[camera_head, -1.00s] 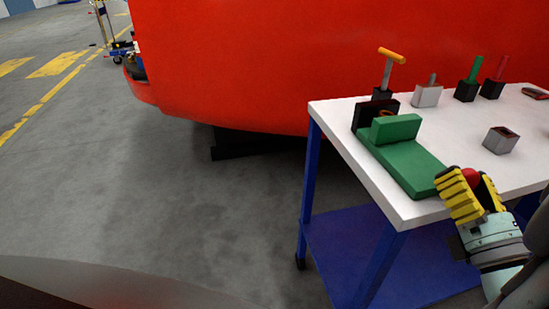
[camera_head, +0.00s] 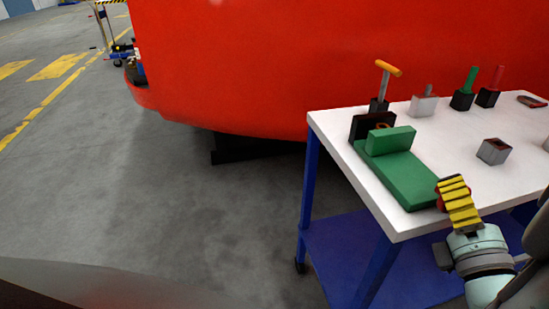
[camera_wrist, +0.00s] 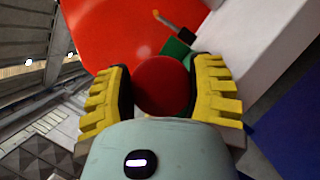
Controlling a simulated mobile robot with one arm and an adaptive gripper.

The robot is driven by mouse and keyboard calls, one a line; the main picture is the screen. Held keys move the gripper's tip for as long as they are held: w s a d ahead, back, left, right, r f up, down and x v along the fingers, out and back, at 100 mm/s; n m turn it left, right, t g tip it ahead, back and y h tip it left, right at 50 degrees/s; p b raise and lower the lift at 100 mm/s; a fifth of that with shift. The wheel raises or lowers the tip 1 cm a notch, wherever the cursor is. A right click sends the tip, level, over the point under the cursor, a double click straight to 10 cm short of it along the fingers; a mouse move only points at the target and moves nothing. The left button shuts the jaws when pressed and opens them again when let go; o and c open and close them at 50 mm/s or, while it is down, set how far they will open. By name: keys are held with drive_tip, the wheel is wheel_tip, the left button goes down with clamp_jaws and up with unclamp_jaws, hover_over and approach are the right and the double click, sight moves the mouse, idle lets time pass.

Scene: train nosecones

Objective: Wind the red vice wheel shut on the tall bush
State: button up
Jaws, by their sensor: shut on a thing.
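The green vice (camera_head: 408,178) lies along the left edge of the white table. Its green moving jaw (camera_head: 390,140) stands close to the black fixed jaw (camera_head: 366,126). A small copper-coloured rim, likely the bush (camera_head: 382,126), shows between the jaws; the rest is hidden, and I cannot tell whether the jaw touches it. The red wheel (camera_wrist: 163,86) is at the vice's near end. My gripper (camera_wrist: 165,88) is shut on the wheel, one yellow finger on each side. In the head view my gripper (camera_head: 457,203) mostly hides the wheel.
A tool with an orange handle (camera_head: 388,68) stands behind the vice. A grey block with a pin (camera_head: 423,103), green (camera_head: 468,88) and red (camera_head: 490,88) handled tools, and a hollow grey block (camera_head: 494,151) are on the table (camera_head: 450,143). A large red train nose (camera_head: 300,60) rises behind.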

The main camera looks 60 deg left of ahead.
drive_tip(key=o, duration=1.2)
drive_tip(key=shift+c, duration=0.2)
drive_tip(key=shift+w+f, duration=0.1)
drive_tip(key=v, duration=0.8)
drive_tip(key=shift+o, duration=0.2)
